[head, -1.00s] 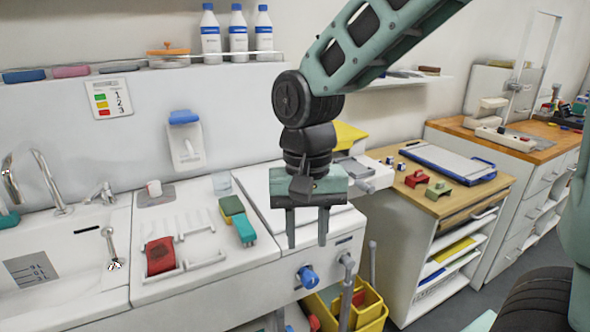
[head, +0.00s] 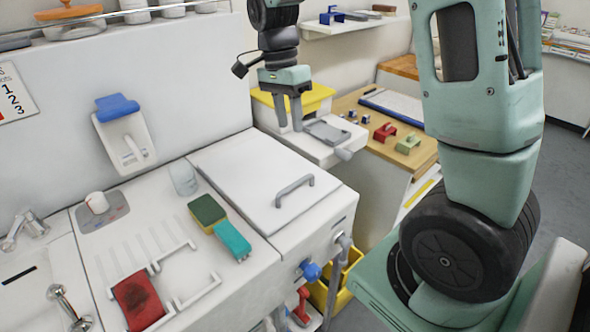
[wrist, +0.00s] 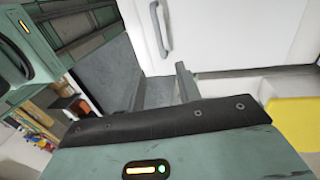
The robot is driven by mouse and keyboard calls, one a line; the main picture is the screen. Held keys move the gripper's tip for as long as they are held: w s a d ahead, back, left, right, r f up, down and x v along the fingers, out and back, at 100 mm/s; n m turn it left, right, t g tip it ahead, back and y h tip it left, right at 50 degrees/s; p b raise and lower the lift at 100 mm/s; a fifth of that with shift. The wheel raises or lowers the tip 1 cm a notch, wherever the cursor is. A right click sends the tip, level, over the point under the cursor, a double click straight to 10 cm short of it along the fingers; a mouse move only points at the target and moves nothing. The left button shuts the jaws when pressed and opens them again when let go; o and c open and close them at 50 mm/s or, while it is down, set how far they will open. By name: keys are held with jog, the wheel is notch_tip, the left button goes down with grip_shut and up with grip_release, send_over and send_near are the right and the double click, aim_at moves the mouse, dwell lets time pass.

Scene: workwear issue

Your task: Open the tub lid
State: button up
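The tub lid (head: 240,172) is a flat white panel, lying shut on the white counter unit in the head view. A grey bar handle (head: 294,188) stands near its right front edge. In the wrist view the lid (wrist: 225,35) fills the upper right, with the handle (wrist: 161,30) at the top middle. My gripper (head: 290,124) is beyond the lid's far right corner in the head view, apart from the handle. Its two fingers point down with a gap and nothing between them.
A yellow-topped box (head: 310,97) and a grey tray-like device (head: 327,132) sit close to my gripper. Left of the lid are a clear cup (head: 184,178), sponge (head: 207,212), teal block (head: 233,240) and red cloth (head: 138,300). A blue knob (head: 311,270) projects below the lid.

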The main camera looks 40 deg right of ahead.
jog(key=s+f, duration=0.1)
jog(key=f, duration=0.3)
jog(key=s+f, duration=0.1)
jog(key=f, duration=0.4)
jog(key=f+p, duration=0.1)
jog(key=f, duration=0.3)
jog(key=shift+s+f, duration=0.3)
jog(key=shift+s, duration=0.1)
grip_shut()
